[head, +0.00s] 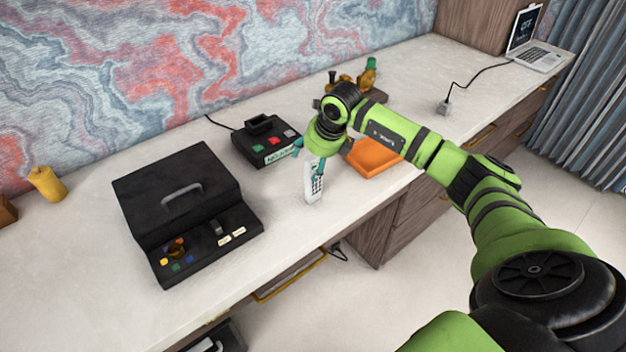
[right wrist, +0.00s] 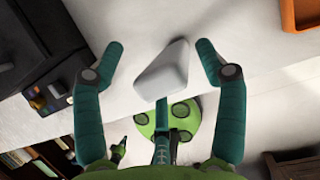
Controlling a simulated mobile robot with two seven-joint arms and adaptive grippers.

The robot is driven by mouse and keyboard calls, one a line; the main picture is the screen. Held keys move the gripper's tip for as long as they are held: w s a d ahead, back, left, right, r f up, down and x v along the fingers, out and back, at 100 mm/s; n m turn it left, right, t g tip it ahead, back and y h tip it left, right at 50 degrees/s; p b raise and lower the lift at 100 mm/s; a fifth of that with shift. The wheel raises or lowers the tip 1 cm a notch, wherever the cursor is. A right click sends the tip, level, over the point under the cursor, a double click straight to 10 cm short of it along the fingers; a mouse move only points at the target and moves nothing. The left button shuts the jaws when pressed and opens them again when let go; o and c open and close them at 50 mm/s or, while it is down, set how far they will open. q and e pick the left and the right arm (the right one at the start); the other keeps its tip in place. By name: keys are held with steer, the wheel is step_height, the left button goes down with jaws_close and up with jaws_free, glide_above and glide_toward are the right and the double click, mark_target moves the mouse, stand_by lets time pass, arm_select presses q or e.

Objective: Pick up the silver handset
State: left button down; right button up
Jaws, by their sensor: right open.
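The silver handset (head: 313,187), pale with a dark-marked keypad face, stands on the desktop near its front edge in the head view. My right gripper (head: 308,163) is above it, pointing down, with its teal fingers at the handset's upper part. In the right wrist view the handset (right wrist: 165,72) shows as a pale block between the two spread fingers (right wrist: 161,48), with gaps on both sides. The right gripper is open and holds nothing. The handset's upper part is partly hidden by the gripper in the head view. My left gripper is not in view.
A black console (head: 160,195) with a handle stands left on the desk (head: 90,290). A smaller black device (head: 258,150) is behind the handset. An orange tray (head: 375,160) lies close to its right. A laptop (head: 535,55) is at the far right.

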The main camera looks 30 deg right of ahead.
jaws_close()
steer(key=shift+r, duration=0.15)
